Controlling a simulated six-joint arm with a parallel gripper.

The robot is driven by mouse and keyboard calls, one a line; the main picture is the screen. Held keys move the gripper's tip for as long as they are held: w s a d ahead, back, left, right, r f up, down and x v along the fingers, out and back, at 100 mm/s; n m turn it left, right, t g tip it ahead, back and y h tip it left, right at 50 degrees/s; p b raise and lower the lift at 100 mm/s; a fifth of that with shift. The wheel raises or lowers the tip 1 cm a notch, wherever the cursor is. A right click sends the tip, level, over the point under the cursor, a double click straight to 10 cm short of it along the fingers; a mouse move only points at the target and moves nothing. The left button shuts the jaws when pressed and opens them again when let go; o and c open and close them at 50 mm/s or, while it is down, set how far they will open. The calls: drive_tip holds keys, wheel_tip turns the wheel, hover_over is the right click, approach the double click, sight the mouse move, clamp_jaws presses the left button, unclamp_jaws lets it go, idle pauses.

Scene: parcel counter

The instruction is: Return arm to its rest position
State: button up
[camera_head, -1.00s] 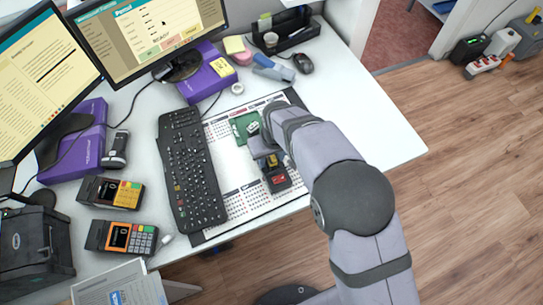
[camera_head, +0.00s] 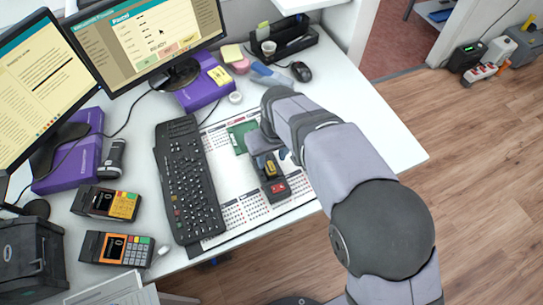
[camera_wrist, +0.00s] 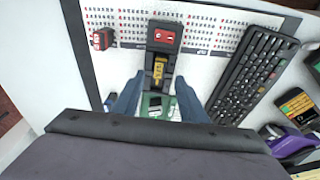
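My gripper (camera_wrist: 157,98) shows in the wrist view as two blue fingers set well apart, open with nothing held between them. In the head view my gripper (camera_head: 278,155) is over the calendar desk mat (camera_head: 227,176), partly hidden by my forearm. Below the fingers lies a black device with a red end and a yellow part (camera_wrist: 162,50), which also shows in the head view (camera_head: 274,186). A green board (camera_wrist: 150,105) lies on the mat beyond it, partly behind the gripper; it shows in the head view too (camera_head: 238,138).
A black keyboard (camera_head: 189,180) lies left of the mat. A small red block (camera_wrist: 103,38) lies near the mat's edge in the wrist view. Two monitors, payment terminals (camera_head: 117,248), a mouse (camera_head: 300,71) and an organizer (camera_head: 284,42) stand around.

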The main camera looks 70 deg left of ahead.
idle(0.3)
drive_tip(key=shift+a, duration=0.1)
drive_tip(key=d+f, duration=0.2)
drive_tip(key=d, duration=0.1)
drive_tip(key=d+f+h, duration=0.1)
drive_tip(key=d+f, duration=0.1)
drive_tip(key=d, duration=0.1)
drive_tip(key=d+f+h, duration=0.1)
drive_tip(key=d+f, duration=0.1)
drive_tip(key=d, duration=0.1)
drive_tip(key=shift+s+d+f+m, duration=0.2)
drive_tip(key=shift+s+f+m, duration=0.1)
drive_tip(key=shift+s+m, duration=0.1)
drive_tip(key=w+d+r+m, duration=0.4)
drive_tip(key=w+d+m, duration=0.1)
drive_tip(key=d, duration=1)
drive_tip(key=w+d+r+m+p, duration=0.1)
drive_tip(key=w+d+r+m, duration=0.3)
drive_tip(key=d, duration=1.1)
drive_tip(key=w+d+r+m+p, duration=0.1)
drive_tip(key=w+d+r+m, duration=0.3)
drive_tip(key=w+d+m, duration=0.4)
drive_tip(key=d, duration=0.6)
drive_tip(key=shift+w+d+r, duration=0.3)
drive_tip(key=shift+d, duration=0.1)
